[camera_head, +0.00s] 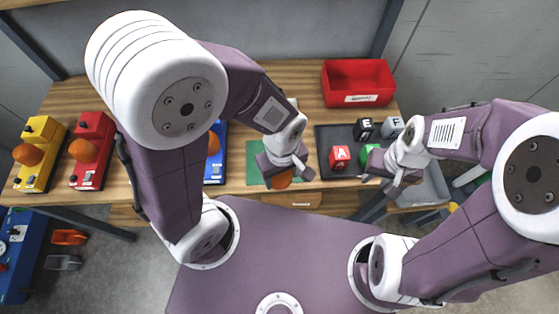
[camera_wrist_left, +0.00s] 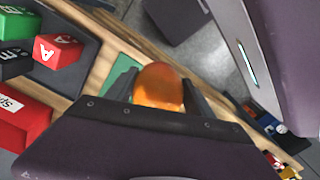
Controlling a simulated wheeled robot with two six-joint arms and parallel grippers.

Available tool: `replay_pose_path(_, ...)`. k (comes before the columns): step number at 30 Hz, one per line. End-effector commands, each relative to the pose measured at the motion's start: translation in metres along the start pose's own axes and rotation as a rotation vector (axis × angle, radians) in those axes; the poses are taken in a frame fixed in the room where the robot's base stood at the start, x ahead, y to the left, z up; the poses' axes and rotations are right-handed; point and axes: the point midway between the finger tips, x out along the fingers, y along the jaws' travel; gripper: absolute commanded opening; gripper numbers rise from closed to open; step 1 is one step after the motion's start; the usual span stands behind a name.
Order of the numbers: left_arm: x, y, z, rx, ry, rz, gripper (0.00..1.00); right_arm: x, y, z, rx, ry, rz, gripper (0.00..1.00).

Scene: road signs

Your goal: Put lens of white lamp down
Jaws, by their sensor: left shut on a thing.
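My left gripper (camera_head: 284,178) is shut on an orange lens (camera_head: 282,180) above the green mat (camera_head: 254,174) on the wooden table. In the left wrist view the lens (camera_wrist_left: 159,87) sits between the two dark fingers, with part of the green mat (camera_wrist_left: 121,68) behind it. I cannot tell whether the lens touches the mat. A small white part (camera_head: 293,102) shows behind the left arm; I cannot tell if it belongs to the white lamp. My right gripper (camera_head: 381,186) is open and empty beside the dark tray.
Yellow (camera_head: 40,150), red (camera_head: 92,150) and blue (camera_head: 214,155) lamps with orange lenses stand on the left. The dark tray (camera_head: 325,140) holds lettered cubes, including a red one (camera_head: 340,157). A red bin (camera_head: 358,82) stands at the back right.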

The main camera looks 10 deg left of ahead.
Motion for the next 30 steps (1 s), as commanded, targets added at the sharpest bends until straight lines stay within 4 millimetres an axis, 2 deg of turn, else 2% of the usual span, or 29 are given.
replay_pose_path(2, 0.001, 0.000, 0.000, 0.003, 0.000, 0.000, 0.22, 0.000, 0.000, 0.000, 0.000, 0.000, 0.000, 0.36)
replay_pose_path(5, 0.007, 0.004, -0.011, -0.003, -0.001, -0.004, 0.22, -0.001, 0.000, 0.000, 0.000, 0.000, 0.000, 0.36)
replay_pose_path(12, 0.046, 0.024, -0.073, -0.006, -0.003, -0.005, 0.22, -0.007, 0.000, -0.001, 0.000, 0.000, 0.000, 0.36)
replay_pose_path(15, 0.059, 0.032, -0.094, -0.004, -0.002, -0.003, 0.22, -0.009, 0.000, -0.001, 0.000, 0.000, 0.000, 0.36)
replay_pose_path(18, 0.067, 0.037, -0.106, -0.001, -0.001, -0.001, 0.22, -0.011, 0.000, -0.001, 0.000, 0.000, 0.000, 0.36)
replay_pose_path(23, 0.071, 0.039, -0.111, 0.001, 0.000, 0.000, 0.22, -0.011, 0.000, -0.001, 0.000, 0.000, 0.000, 0.36)
replay_pose_path(30, 0.107, 0.038, -0.110, 0.001, -0.001, -0.002, 0.22, -0.016, 0.000, -0.002, 0.000, 0.000, 0.000, 0.36)
